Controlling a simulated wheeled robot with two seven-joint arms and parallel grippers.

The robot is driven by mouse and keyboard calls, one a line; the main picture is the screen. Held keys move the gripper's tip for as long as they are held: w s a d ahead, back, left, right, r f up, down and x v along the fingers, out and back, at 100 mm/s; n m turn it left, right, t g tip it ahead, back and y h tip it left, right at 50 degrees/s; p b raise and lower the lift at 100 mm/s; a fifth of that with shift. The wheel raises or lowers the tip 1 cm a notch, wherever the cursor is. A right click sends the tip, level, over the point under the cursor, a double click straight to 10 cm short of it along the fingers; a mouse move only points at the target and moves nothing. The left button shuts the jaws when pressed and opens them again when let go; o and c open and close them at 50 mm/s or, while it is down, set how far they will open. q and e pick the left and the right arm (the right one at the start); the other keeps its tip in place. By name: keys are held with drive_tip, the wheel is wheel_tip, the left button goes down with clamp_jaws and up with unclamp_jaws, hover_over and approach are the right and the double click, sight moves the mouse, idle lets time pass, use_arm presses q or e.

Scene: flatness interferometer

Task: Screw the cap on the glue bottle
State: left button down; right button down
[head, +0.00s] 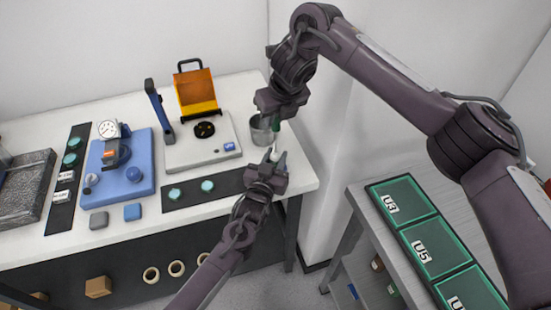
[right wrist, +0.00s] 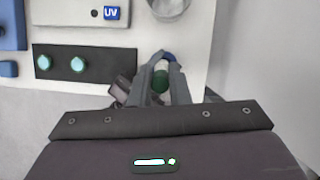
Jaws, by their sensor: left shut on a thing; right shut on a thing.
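My right gripper (head: 275,122) points down from above near the right end of the bench, shut on the green cap (head: 275,125). The cap also shows between its fingers in the right wrist view (right wrist: 161,82). My left gripper (head: 273,163) is below it, shut on the glue bottle (head: 274,156), of which only a small pale part shows. In the right wrist view the pale bottle (right wrist: 161,66) appears right against the cap's far end, between the left gripper's fingers. Whether cap and bottle touch cannot be told; the fingers hide most of the bottle.
A metal cup (head: 260,131) stands close beside the grippers. To the left are a white device with an orange shield (head: 196,92), a dark strip with teal discs (head: 190,191) and a blue gauge stand (head: 120,170). A grey table with green trays (head: 418,222) stands at right.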

hover_over(275, 155)
drive_tip(key=w, duration=0.1)
drive_tip(key=shift+f, duration=2.4)
drive_tip(key=shift+f, duration=0.1)
drive_tip(key=shift+f, duration=0.8)
drive_tip(key=shift+f, duration=0.6)
drive_tip(key=m+h, duration=0.1)
drive_tip(key=m, duration=0.2)
drive_tip(key=shift+m+t, duration=0.3)
drive_tip(key=shift+m, duration=0.1)
drive_tip(key=m+h, duration=0.2)
drive_tip(key=m, duration=0.2)
drive_tip(key=shift+a, duration=0.1)
drive_tip(key=m+h, duration=0.1)
drive_tip(key=m, duration=0.3)
drive_tip(key=shift+s+f+g+h, duration=0.15)
drive_tip(key=shift+s+g+h, duration=0.05)
drive_tip(key=shift+g+h, duration=0.2)
drive_tip(key=shift+w+m, duration=0.15)
drive_tip(key=shift+m, duration=0.65)
